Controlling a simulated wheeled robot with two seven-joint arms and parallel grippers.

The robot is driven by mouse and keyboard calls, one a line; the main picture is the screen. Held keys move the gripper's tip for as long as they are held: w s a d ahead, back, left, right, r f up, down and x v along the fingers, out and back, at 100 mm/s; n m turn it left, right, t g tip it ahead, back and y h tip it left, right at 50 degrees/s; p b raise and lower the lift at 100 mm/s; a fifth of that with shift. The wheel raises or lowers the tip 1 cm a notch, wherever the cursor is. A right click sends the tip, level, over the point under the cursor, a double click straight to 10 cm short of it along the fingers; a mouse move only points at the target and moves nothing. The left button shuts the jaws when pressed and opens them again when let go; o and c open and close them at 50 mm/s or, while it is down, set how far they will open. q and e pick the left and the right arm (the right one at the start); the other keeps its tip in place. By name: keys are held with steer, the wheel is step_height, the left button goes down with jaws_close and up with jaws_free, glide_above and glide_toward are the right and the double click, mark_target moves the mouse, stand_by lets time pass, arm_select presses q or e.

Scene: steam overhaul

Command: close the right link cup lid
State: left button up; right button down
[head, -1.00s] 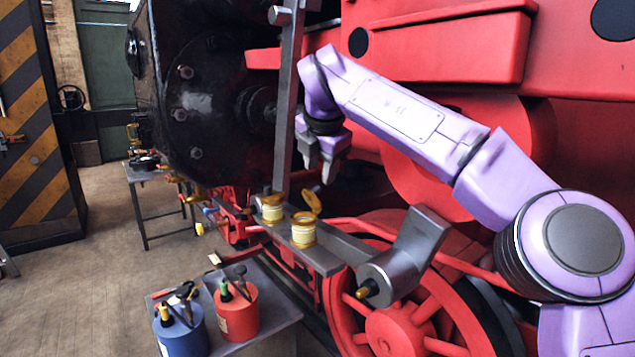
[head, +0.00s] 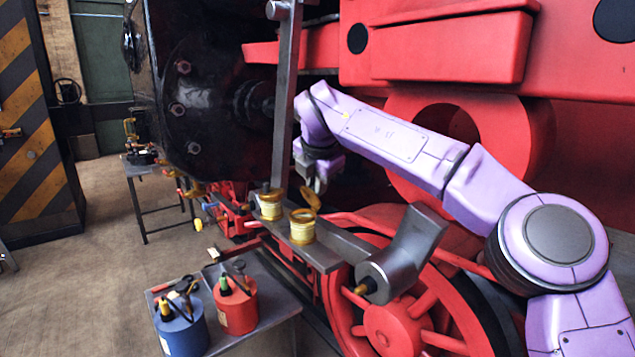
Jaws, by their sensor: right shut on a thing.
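Two brass link cups with pale yellow bodies stand side by side on a grey metal link bar (head: 345,246). The right link cup (head: 302,232) has its brass lid (head: 310,198) tilted up at the rim's right side, so it stands open. The left link cup (head: 270,209) is just to its left; I cannot tell its lid's state clearly. My right gripper (head: 319,187) points down just above and behind the right cup, its fingertips at the raised lid and shut on it. The exact contact is small and partly hidden. My left gripper is out of view.
A grey upright bar (head: 283,100) stands left of my right gripper. A grey crank arm (head: 405,250) and red wheel (head: 390,325) lie to the right. Blue (head: 182,332) and red (head: 236,308) oil cans stand on a low table. Floor is clear at left.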

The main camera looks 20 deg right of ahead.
steer(key=a+f+n+t+h+b, duration=0.1)
steer(key=h+b, duration=0.2)
steer(key=b, duration=0.2)
steer(key=s+a+f+n+t+h+b, duration=0.1)
steer(key=a+t+h+b, duration=0.1)
steer(key=b, duration=0.4)
steer(key=s+a+f+n+t+h+b, duration=0.1)
steer(key=a+f+t+h+b, duration=0.1)
steer(key=h+b, duration=0.2)
steer(key=shift+a+b, duration=0.2)
steer(key=shift+b, duration=0.7)
steer(key=shift+s+a+f+n+t+h+b, duration=0.15)
steer(key=shift+n+t+h+b, duration=0.45)
steer(key=shift+b, duration=0.6)
steer(key=c, duration=1.1)
jaws_free()
steer(key=shift+a, duration=0.1)
steer(key=b, duration=0.3)
glide_toward(306, 198)
steer(key=v, duration=0.6)
steer(key=shift+s+a+f, duration=0.1)
steer(key=shift+a+f, duration=0.1)
